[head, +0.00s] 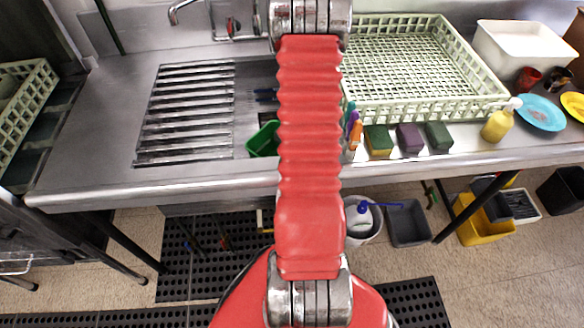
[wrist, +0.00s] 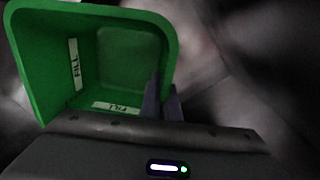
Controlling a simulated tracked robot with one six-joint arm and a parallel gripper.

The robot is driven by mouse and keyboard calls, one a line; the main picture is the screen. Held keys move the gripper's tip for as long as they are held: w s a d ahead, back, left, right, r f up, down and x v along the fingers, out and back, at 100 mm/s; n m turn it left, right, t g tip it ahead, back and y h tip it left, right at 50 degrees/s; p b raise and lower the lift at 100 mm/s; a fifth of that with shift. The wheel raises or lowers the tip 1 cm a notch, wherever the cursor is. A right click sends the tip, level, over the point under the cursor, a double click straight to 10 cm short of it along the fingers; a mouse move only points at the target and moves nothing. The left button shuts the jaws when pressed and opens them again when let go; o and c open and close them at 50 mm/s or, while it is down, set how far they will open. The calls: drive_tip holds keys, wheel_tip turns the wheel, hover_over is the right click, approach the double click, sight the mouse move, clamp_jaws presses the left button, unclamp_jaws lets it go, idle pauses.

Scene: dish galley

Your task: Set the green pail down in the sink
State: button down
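The green pail (head: 263,140) shows in the head view over the sink (head: 245,104), to the left of my arm, which hides part of both. I cannot tell if it touches the sink bottom. In the wrist view the pail (wrist: 95,60) is large at upper left, its open mouth toward the camera and white FILL labels inside. My gripper (wrist: 163,86) has its two dark fingers close together on either side of the pail's right wall, shut on it. My gripper is hidden behind my arm in the head view.
A ribbed drainboard (head: 186,112) lies left of the sink and a faucet (head: 190,10) is behind. Right of my arm are a pale dish rack (head: 490,98), several sponges (head: 409,138), a yellow soap bottle (head: 497,124) and a blue plate (head: 540,113).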

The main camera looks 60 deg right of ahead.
drive_tip(key=shift+f, duration=1.15)
drive_tip(key=shift+f, duration=0.1)
drive_tip(key=c, duration=2)
unclamp_jaws()
drive_tip(key=shift+s+r, duration=0.15)
drive_tip(key=shift+r, duration=1.9)
drive_tip(key=shift+s+r, duration=0.2)
drive_tip(key=shift+r, duration=1.8)
drive_tip(key=shift+s+r, duration=0.15)
drive_tip(key=shift+r, duration=1.9)
